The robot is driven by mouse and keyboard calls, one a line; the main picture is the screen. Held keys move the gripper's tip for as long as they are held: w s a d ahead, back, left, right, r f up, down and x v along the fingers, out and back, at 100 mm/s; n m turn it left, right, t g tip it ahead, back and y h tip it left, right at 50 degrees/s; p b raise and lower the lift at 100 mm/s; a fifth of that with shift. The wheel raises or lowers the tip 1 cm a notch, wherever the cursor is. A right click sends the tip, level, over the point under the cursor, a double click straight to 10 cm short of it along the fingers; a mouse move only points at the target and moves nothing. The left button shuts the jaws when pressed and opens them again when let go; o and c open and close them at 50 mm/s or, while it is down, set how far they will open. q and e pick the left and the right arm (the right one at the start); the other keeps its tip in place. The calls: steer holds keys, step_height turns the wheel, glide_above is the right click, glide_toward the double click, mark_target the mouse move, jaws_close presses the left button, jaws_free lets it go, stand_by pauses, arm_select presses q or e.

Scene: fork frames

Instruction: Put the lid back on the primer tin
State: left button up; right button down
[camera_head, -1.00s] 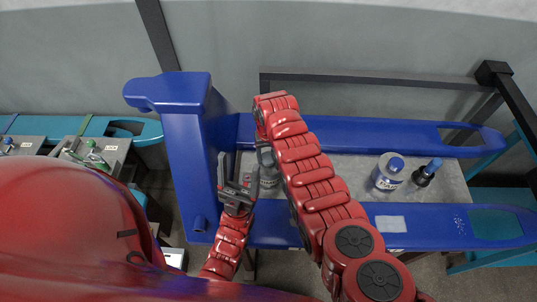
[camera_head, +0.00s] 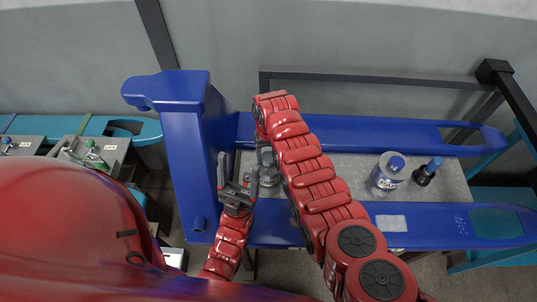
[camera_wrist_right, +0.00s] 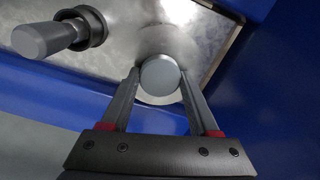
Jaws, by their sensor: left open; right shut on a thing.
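In the right wrist view my right gripper (camera_wrist_right: 160,78) is shut on a round grey piece (camera_wrist_right: 160,74), which looks like a lid or its knob. A pale round rim (camera_wrist_right: 161,98) shows just below it; I cannot tell whether the two touch. In the head view a grey and whitish container (camera_head: 269,177), perhaps the primer tin, stands at the left end of the metal top, partly hidden by my right arm. My right fingertips are hard to make out there. My left gripper (camera_head: 238,182) is open and empty, just left of this container.
A grey-capped dark-collared item (camera_wrist_right: 50,38) shows in the wrist view. A blue upright (camera_head: 188,150) stands left of my left gripper.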

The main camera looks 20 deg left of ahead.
stand_by(0.6)
steer(key=shift+c, duration=0.2)
jaws_free()
steer(key=shift+o, duration=0.2)
steer(key=shift+r, duration=0.1)
steer(key=shift+r+p, duration=1)
steer(key=shift+r, duration=0.85)
steer(key=shift+r+p, duration=0.6)
steer(key=shift+r, duration=0.9)
steer(key=shift+c, duration=0.2)
